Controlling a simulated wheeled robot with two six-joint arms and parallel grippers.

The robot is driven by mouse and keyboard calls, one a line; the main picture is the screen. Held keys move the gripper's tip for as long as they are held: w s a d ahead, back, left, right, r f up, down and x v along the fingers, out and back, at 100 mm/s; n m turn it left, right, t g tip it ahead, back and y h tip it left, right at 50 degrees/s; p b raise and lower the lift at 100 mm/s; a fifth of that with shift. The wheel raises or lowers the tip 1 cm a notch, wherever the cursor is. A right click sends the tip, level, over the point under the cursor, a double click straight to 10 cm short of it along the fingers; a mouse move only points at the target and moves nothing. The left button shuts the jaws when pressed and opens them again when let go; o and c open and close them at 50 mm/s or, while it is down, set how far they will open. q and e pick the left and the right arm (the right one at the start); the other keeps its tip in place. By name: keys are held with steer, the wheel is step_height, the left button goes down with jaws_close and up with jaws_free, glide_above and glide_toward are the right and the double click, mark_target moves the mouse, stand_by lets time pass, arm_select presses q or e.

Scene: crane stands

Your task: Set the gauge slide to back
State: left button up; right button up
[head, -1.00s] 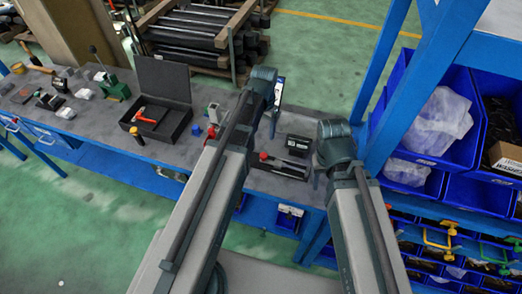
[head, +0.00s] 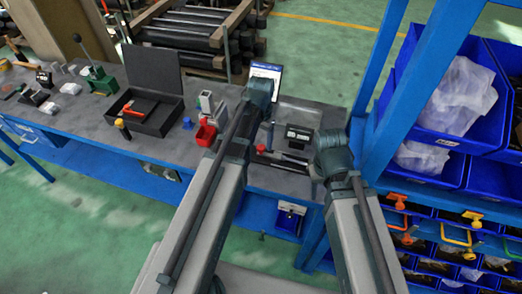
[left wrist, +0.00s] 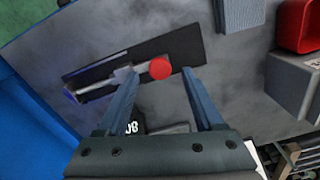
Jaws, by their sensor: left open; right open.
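The gauge slide is a dark flat base (left wrist: 181,54) on the grey bench, with a metal rod and a red knob (left wrist: 160,69). In the head view the red knob (head: 261,148) shows at the left end of the gauge. My left gripper (left wrist: 160,76) is open, its two fingers either side of the red knob in the left wrist view; I cannot tell its height above the knob. In the head view my left gripper (head: 268,132) is mostly hidden by its own wrist. My right gripper (head: 316,176) is open and empty to the right of the gauge, its fingers mostly hidden.
A black display box (head: 299,134) stands just behind the gauge. A red bin (head: 205,134) and grey block (head: 206,101) stand to its left, then an open black case (head: 152,78). A blue rack (head: 362,150) with bins is close on the right.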

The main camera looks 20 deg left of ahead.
arm_select(q)
step_height(320, 180, down, 2)
steer(key=shift+f+b, duration=0.1)
steer(key=shift+b, duration=0.45)
jaws_close()
stand_by(1.1)
